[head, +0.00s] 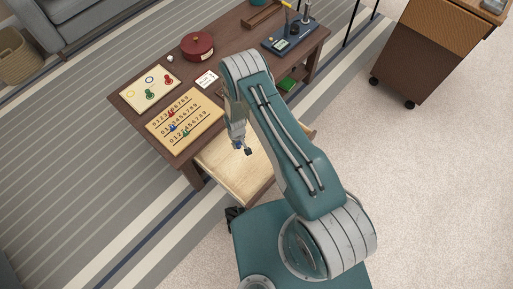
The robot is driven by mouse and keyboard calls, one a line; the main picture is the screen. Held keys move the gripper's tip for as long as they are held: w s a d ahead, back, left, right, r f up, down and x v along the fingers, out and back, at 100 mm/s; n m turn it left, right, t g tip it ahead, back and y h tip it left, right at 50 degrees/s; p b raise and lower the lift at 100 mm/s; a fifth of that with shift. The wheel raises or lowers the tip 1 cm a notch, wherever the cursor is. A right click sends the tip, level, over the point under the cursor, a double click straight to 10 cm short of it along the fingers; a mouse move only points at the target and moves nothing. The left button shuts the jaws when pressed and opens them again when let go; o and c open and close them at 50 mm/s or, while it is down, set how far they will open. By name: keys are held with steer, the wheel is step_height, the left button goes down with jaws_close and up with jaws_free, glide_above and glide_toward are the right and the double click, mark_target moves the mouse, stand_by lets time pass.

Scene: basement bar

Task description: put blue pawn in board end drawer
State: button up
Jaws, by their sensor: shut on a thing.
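My gripper (242,149) points down over an open drawer (225,175) with a pale wood interior. It is shut on a small blue thing, which looks like the blue pawn (237,145); the fingers partly hide it. The pawn is above the drawer floor, and the exact height is hard to tell. The drawer sticks out from the near side of the dark wood table (131,114). A pale game board (136,99) on the table's left end bears a green pawn (151,95), a red pawn (168,79) and a blue ring.
A number board (204,123) with small red, blue and green pieces lies near the drawer. A white card (207,79), a round red box (197,46) and a dark blue tray (284,41) sit further along the table. My arm hides the drawer's right part.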

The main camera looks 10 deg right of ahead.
steer(key=d+f, duration=0.2)
steer(key=d, duration=0.1)
steer(key=s+d+f, duration=0.1)
steer(key=d+f, duration=0.2)
steer(key=d, duration=0.1)
steer(key=s+d+f, duration=0.1)
steer(key=d+f, duration=0.1)
steer(key=d, duration=0.2)
steer(key=shift+s+f, duration=0.1)
steer(key=shift+f, duration=0.05)
steer(key=shift+d+f, duration=0.35)
steer(key=shift+f, duration=0.2)
steer(key=shift+s+d+f, duration=0.1)
steer(key=shift+d+f, duration=0.05)
steer(key=shift+f, duration=0.8)
steer(key=shift+d+f, duration=0.15)
steer(key=shift+f, duration=0.75)
steer(key=o, duration=0.8)
